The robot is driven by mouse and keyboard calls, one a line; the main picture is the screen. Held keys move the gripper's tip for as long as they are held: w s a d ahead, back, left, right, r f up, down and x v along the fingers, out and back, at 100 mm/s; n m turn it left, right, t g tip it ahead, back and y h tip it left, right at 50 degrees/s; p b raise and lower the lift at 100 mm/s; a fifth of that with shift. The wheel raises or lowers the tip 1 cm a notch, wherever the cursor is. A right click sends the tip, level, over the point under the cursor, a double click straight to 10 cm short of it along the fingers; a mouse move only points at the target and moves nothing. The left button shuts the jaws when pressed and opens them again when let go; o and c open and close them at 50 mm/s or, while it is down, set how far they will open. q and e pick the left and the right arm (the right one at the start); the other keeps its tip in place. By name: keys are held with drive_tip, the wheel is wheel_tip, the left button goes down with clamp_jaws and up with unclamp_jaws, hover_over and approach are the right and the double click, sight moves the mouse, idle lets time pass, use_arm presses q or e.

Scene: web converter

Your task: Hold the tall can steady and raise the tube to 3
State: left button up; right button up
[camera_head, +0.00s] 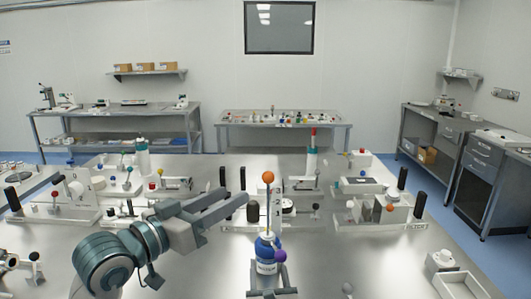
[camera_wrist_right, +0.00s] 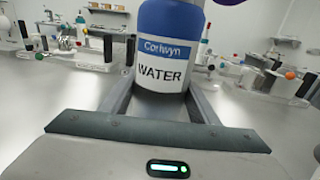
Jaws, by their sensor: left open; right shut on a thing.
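A tall blue and white can (camera_head: 266,254) stands upright at the front middle of the head view; its WATER label shows in the right wrist view (camera_wrist_right: 165,75). A purple knob (camera_head: 280,256) sits at its side. Above the can rises a thin tube topped by an orange ball (camera_head: 268,177). A pale numbered strip (camera_head: 277,207) stands beside or behind the tube; I read a 2 on it. My right gripper (camera_wrist_right: 163,100) is shut on the can, a finger on each side. My left gripper (camera_head: 236,198) is open and empty, left of the tube, apart from it.
The steel table (camera_head: 350,265) carries several fixtures with black posts and coloured balls behind the can. A white block (camera_head: 441,261) stands at the front right. Table surface to the can's right is mostly clear. Benches line the walls.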

drive_tip(key=shift+f, duration=0.25)
idle(0.3)
drive_tip(key=o, duration=1.4)
drive_tip(key=shift+o, duration=1)
drive_tip(key=shift+r, duration=0.15)
drive_tip(key=s+d, duration=0.1)
drive_tip(key=s, duration=1.1)
drive_tip(key=shift+d, duration=0.15)
drive_tip(key=shift+w, duration=0.1)
